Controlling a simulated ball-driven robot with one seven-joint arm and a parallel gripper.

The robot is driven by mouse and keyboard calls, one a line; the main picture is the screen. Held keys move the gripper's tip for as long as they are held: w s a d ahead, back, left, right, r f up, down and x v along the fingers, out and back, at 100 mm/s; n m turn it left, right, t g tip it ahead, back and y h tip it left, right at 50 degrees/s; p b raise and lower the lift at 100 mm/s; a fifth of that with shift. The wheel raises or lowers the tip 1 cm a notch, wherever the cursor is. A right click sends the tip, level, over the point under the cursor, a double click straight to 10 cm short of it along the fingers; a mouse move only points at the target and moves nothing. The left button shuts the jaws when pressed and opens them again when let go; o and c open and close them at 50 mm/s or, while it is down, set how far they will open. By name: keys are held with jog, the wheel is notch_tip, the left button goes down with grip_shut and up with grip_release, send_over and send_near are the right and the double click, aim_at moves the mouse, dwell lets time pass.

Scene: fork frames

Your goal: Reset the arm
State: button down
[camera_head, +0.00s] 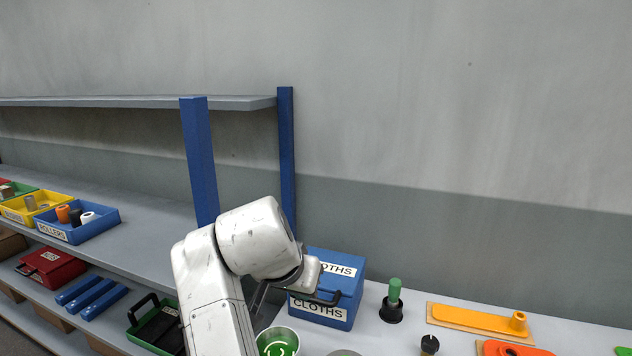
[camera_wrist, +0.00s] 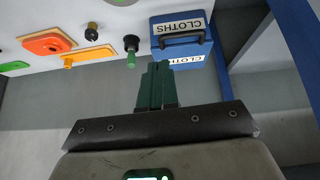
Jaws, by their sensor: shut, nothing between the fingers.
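My white arm (camera_head: 215,280) rises from the bottom of the head view and bends over the worktop in front of a blue box marked CLOTHS (camera_head: 348,285). My gripper shows in the wrist view, where its two dark green fingers (camera_wrist: 158,68) lie together, shut with nothing between them. In the head view the fingers are mostly hidden behind or below the wrist. The blue box also shows in the wrist view (camera_wrist: 205,47), beyond the fingertips; I cannot tell the exact gap.
A metal can with a green inside (camera_head: 278,343) stands by my arm. A shelf with a blue post (camera_head: 199,160) and bins, including a blue tray (camera_head: 75,236), is left.

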jog(key=s+d+f+n, duration=0.1)
jog(key=s+d+f, duration=0.5)
jog(key=d+f, duration=0.45)
jog(key=s+d+f+n, duration=0.1)
jog(key=s+d+f, duration=0.4)
jog(key=d+f, duration=0.55)
jog(key=s+d+f+n+y, duration=0.1)
jog(key=s+d, duration=0.2)
jog(key=s, duration=0.3)
jog(key=s+d+f+g+y, duration=0.1)
jog(key=s+d, duration=0.1)
jog(key=s, duration=0.4)
jog(key=s+d+f+n, duration=0.1)
jog(key=s+d, duration=0.2)
jog(key=s, duration=0.4)
jog(key=s+f+g+b, duration=0.2)
jog(key=s+f+b, duration=0.3)
jog(key=f, duration=0.3)
jog(key=s+d+f+g+b, duration=0.1)
jog(key=s+f+g+b, duration=0.1)
jog(key=s+f+b, duration=0.3)
notch_tip(320, 180, down, 3)
jog(key=shift+s+f+m, duration=0.1)
jog(key=shift+s+m, duration=0.2)
jog(key=shift+m, duration=0.1)
